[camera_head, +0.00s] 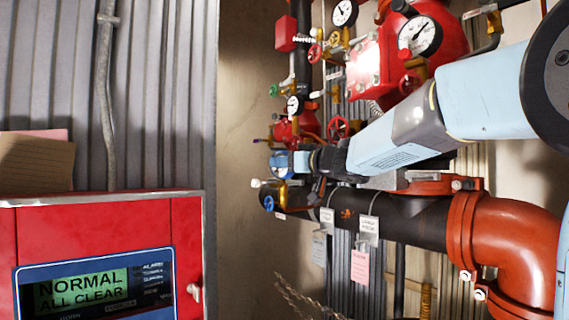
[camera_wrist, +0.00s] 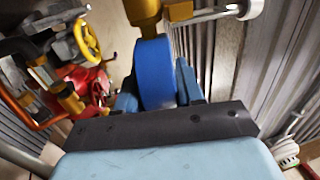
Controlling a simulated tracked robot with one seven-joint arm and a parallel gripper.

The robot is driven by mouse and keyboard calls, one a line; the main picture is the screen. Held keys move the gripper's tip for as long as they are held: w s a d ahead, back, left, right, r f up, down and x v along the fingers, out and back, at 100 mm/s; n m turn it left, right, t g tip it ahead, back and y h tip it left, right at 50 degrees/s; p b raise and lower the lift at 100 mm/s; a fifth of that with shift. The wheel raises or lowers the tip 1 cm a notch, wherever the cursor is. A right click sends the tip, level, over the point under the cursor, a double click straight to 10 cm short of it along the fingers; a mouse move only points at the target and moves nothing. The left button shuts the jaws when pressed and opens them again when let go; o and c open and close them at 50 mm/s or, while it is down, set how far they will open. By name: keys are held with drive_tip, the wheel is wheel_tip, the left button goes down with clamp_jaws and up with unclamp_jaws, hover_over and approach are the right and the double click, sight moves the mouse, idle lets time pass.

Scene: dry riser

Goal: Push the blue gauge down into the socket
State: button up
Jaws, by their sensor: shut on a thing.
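The blue gauge (camera_head: 281,163) is at the end of my arm in the head view, just above a brass fitting. It shows larger in the wrist view as a round blue body (camera_wrist: 154,72), edge-on. My gripper (camera_head: 300,161) is shut on it, with a blue finger on each side in the wrist view (camera_wrist: 157,88). The brass fitting (camera_head: 288,190), likely holding the socket, sits on the black pipe; its brass top (camera_wrist: 146,12) meets or nearly meets the gauge in the wrist view. I cannot tell how deep the gauge sits.
A blue-handled valve (camera_head: 269,203) is left of the brass fitting. The black pipe (camera_head: 420,222) with hanging tags runs below my arm. Red valves and gauges (camera_head: 420,36) crowd above. A red alarm panel (camera_head: 100,240) stands at the left front.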

drive_tip(key=o, duration=1.2)
